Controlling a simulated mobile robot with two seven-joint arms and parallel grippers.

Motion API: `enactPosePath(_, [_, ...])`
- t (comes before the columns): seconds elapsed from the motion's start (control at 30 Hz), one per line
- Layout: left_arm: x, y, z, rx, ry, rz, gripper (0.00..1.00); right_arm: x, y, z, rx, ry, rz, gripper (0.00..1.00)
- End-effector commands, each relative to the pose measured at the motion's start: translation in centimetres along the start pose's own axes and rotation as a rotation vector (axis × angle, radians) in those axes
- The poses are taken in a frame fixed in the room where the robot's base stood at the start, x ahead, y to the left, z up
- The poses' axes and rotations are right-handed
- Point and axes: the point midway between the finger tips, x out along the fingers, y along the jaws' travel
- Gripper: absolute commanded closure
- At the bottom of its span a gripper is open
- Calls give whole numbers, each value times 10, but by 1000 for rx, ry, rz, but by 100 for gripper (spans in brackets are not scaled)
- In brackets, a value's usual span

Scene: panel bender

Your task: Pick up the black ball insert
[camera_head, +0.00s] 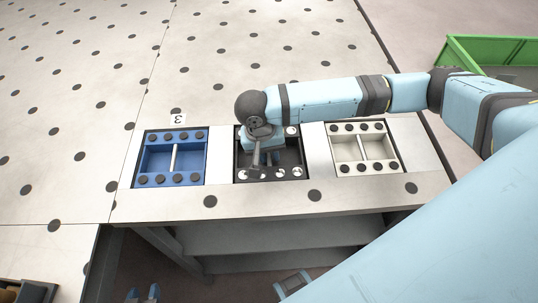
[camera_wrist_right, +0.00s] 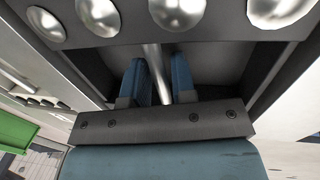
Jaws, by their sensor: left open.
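The black ball insert (camera_head: 295,158) sits in the middle slot at the table's front edge, with silver balls along its front and back rims. My right arm reaches over it from the right and hides part of it. My right gripper (camera_head: 264,160) points down into the insert. In the right wrist view the right gripper's blue fingers (camera_wrist_right: 160,75) stand apart, one on each side of the insert's metal bar (camera_wrist_right: 153,62), with a visible gap to the right finger. The insert's dark rim (camera_wrist_right: 135,27) with balls fills the top. My left gripper (camera_head: 143,295) is open and empty, low at the bottom left.
A blue insert (camera_head: 171,157) with dark knobs lies left of the black one, and a white insert (camera_head: 362,148) lies right of it. A green crate (camera_head: 490,47) stands at the far right. The perforated table behind is clear.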

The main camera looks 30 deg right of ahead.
Motion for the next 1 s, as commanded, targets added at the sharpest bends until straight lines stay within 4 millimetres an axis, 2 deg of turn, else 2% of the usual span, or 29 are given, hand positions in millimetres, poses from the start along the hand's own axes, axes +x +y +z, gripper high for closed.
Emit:
enactPosePath(0.23, [-1,0,0,0,1,1,57,3,0,0,0,0,-1,76])
enactPosePath(0.27, [-1,0,0,-1,1,1,57,3,0,0,0,0,-1,78])
enactPosePath(0.37, [-1,1,-1,-1,1,1,57,3,0,0,0,0,-1,100])
enactPosePath(0.77, [-1,1,0,-1,0,2,57,0,0,0,0,1,-2,100])
enactPosePath(1.0, [-2,1,-1,-1,-1,2,57,-23,5,-1,0,1,-3,100])
